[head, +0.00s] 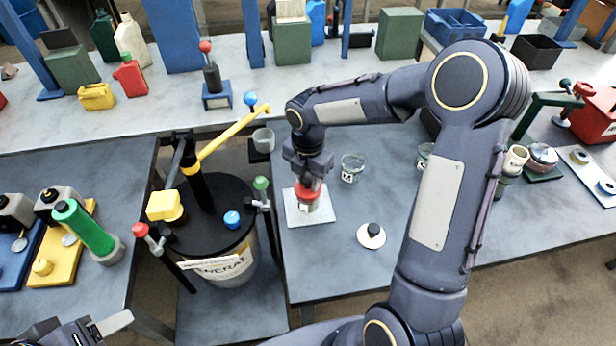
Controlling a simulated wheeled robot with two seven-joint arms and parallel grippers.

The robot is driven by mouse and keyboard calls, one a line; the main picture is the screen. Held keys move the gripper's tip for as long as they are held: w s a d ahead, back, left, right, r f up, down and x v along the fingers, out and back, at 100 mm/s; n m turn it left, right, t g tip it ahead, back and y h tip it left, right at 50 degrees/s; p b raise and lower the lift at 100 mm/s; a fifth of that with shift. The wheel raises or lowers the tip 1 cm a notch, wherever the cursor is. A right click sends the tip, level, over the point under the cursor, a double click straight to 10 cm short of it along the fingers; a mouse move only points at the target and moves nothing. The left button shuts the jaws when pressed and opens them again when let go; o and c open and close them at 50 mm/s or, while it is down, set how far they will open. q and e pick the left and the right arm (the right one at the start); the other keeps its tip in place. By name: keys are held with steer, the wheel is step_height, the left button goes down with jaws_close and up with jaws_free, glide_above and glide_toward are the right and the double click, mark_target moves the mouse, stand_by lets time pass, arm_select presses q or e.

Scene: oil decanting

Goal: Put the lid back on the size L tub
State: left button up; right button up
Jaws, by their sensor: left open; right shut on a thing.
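My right gripper (309,180) points down over a white square plate (326,212) and is shut on a red lid (303,194). Directly under the lid is a small greyish tub (309,207), largely hidden by the lid and gripper. I cannot tell whether the lid is seated on the tub or just above it. No size letter can be read on the tub. My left gripper (101,329) is open at the bottom left edge, partly out of view and far from the tub.
A black-topped drum (208,215) with a yellow-handled pump stands left of the plate. A glass beaker (352,167) and a white disc with a black knob (371,236) are right of it. My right arm crosses the bench there. The bench's front right is clear.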

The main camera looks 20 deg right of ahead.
stand_by(0.7)
steer(key=o, duration=1.5)
steer(key=shift+r+p, duration=3.05)
steer(key=shift+r, duration=0.45)
steer(key=shift+c, duration=0.5)
jaws_close()
